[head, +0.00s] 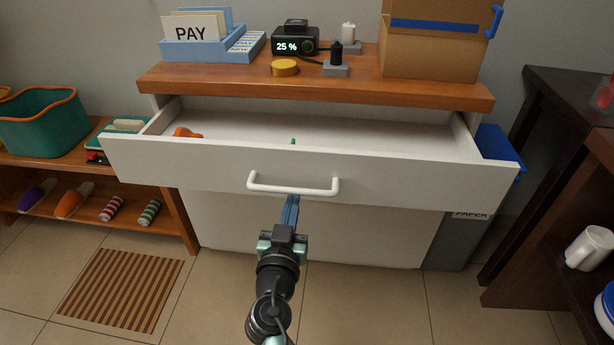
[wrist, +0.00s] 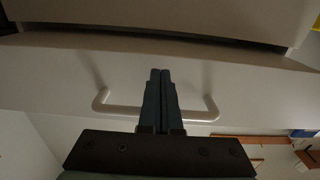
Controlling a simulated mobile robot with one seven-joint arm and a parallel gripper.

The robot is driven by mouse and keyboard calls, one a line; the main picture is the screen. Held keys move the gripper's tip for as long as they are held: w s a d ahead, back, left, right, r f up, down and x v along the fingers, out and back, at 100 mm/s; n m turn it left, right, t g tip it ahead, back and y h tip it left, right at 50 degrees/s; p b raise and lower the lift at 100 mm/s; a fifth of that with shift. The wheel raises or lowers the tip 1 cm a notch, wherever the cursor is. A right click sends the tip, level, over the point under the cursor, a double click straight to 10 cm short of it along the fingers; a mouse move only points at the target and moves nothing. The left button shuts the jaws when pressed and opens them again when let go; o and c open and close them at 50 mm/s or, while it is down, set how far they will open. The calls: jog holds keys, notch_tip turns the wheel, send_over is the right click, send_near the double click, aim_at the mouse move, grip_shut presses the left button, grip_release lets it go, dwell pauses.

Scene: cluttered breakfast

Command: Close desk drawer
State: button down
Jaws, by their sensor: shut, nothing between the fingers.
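The white desk drawer (head: 400,178) is pulled well out from under the wooden desktop (head: 330,84) in the head view. Its white bar handle (head: 292,190) is on the front panel. An orange item (head: 186,133) and a small green item (head: 293,141) show inside. My gripper (head: 290,205) is shut and empty, just below and in front of the handle. In the wrist view my gripper (wrist: 160,75) points at the drawer front (wrist: 240,80), with its fingers crossing the handle (wrist: 120,108). I cannot tell whether they touch it.
A blue letter holder (head: 215,48), a display device (head: 292,42), a yellow disc (head: 285,68) and a cardboard box (head: 432,55) stand on the desktop. A shoe rack (head: 165,205) is at left and a dark shelf (head: 530,290) at right.

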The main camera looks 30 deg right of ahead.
jog(key=shift+w+d, duration=0.1)
jog(key=shift+w, duration=0.1)
jog(key=shift+b+x, duration=0.6)
jog(key=shift+x, duration=0.2)
jog(key=shift+w+d, duration=0.1)
jog(key=b, duration=1.2)
send_near(303, 140)
jog(key=w+d, duration=0.1)
jog(key=w, duration=0.1)
jog(key=w+d+f, duration=0.1)
jog(key=d, duration=0.1)
jog(key=shift+w+d+f, duration=0.1)
jog(key=shift+w+f, duration=0.05)
jog(key=shift+w, duration=0.25)
jog(key=shift+w+d+r, duration=0.25)
jog(key=shift+w, duration=0.15)
jog(key=shift+w+d+f+b, duration=0.1)
jog(key=shift+b, duration=0.25)
